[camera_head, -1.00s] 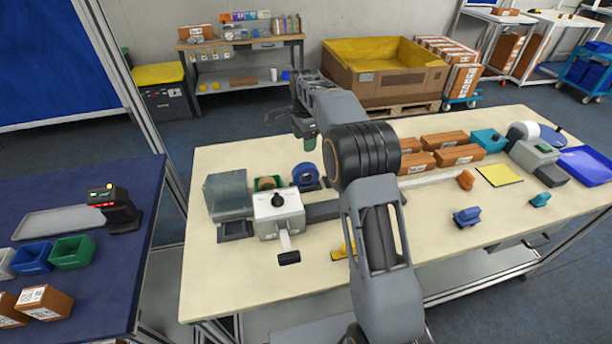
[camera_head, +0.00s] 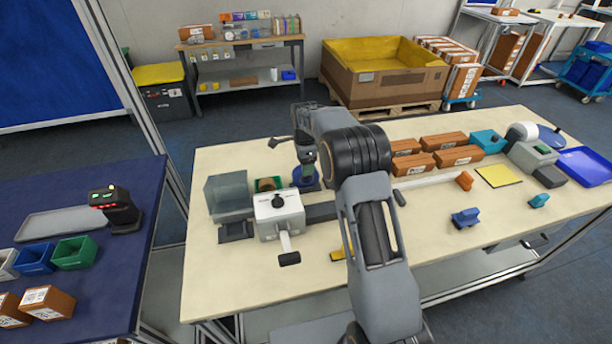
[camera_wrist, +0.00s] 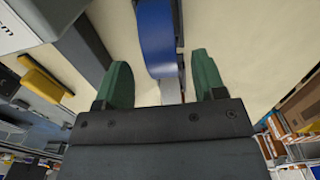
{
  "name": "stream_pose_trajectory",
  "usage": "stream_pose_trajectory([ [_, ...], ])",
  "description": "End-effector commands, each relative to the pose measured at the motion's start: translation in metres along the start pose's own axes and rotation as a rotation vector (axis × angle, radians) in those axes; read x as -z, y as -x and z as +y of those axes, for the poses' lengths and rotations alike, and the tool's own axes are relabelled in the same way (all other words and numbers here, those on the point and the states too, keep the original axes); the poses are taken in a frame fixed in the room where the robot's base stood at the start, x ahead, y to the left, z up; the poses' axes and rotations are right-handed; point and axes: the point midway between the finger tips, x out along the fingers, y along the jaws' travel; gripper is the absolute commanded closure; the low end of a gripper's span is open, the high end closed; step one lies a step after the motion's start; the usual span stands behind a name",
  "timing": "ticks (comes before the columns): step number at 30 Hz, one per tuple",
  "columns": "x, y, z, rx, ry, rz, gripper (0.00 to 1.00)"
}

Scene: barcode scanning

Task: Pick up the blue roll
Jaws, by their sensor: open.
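The blue roll (camera_head: 297,174) stands on a dark holder on the cream worktable, partly hidden behind my gripper. In the wrist view the blue roll (camera_wrist: 155,40) is ahead of my gripper (camera_wrist: 161,82), between the lines of its two green fingers. My gripper (camera_head: 307,170) points down at the roll in the head view. The fingers are apart, with nothing held. I cannot tell whether they touch the roll.
A white device with a lever (camera_head: 279,213) and a grey translucent box (camera_head: 228,193) stand left of the roll. Brown boxes (camera_head: 445,139) lie to the right.

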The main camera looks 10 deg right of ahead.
Motion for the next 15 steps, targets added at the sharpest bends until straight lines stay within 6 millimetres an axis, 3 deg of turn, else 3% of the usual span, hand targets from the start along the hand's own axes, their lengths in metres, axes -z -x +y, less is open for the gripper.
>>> stream_pose_trajectory([
  [9,0.002,-0.040,-0.001,-0.005,0.000,0.000,0.36],
  [15,0.002,-0.049,-0.001,-0.002,0.000,0.000,0.36],
])
